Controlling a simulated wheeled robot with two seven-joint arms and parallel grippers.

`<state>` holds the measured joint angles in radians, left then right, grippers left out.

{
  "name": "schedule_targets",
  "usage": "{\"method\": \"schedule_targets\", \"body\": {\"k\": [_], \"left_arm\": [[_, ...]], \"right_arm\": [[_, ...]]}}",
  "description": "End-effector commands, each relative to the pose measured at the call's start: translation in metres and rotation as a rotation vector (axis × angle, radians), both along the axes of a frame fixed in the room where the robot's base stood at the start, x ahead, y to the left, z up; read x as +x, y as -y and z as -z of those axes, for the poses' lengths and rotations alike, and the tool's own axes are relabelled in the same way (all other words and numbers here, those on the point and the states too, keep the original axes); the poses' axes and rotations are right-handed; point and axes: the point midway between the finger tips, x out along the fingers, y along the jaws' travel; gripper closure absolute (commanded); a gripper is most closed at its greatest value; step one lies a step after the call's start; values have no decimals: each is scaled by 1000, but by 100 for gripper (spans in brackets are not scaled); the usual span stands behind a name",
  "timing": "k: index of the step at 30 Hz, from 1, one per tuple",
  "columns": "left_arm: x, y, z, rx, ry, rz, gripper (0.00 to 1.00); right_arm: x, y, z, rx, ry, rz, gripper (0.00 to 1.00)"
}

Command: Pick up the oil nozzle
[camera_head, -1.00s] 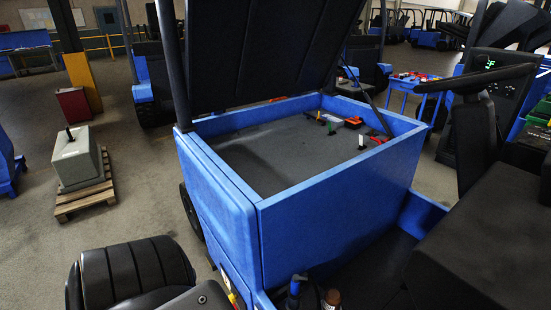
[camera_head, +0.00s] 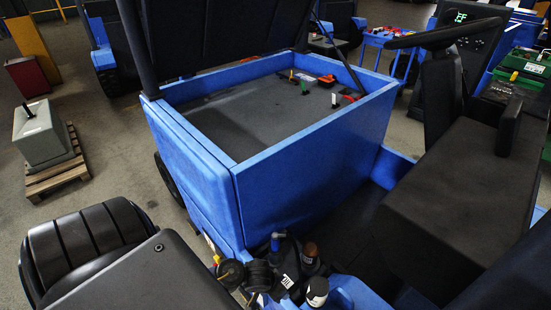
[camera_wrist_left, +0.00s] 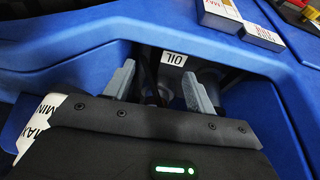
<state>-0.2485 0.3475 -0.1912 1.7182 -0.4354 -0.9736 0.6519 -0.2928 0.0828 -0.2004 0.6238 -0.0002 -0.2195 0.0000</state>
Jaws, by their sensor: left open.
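In the left wrist view my left gripper (camera_wrist_left: 160,84) is open, with its two pale grey fingers reaching into a dark recess in blue bodywork. A white label reading OIL (camera_wrist_left: 174,58), upside down, sits above and between the fingertips. A dark slender part (camera_wrist_left: 152,90) shows between the fingers; it may be the oil nozzle, but shadow hides its shape. It is not gripped, and I cannot tell whether a finger touches it. Another dark rounded part (camera_wrist_left: 210,76) is behind the right-hand finger. I cannot make out my left gripper in the head view. My right gripper is not in view.
The blue machine's open bay (camera_head: 290,155) has tall walls and a raised black lid (camera_head: 215,35). Several bottles, including a blue-capped one (camera_head: 275,243), stand close together at the bottom centre. In the wrist view, blue walls surround the recess closely.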

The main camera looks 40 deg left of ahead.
Motion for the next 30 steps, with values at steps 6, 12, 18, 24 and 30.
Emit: {"method": "schedule_targets", "body": {"k": [6,12,18,24,30], "left_arm": [[54,-46,-63,3,38,-68,44],[76,-90,-105,30,34,-161,44],[80,-110,-122,45,30,-214,44],[83,-111,-113,44,27,-220,44],[94,-111,-82,43,27,-221,44]], "right_arm": [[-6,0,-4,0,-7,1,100],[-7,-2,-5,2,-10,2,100],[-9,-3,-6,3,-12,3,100],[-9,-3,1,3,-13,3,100],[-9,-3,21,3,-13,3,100]]}}
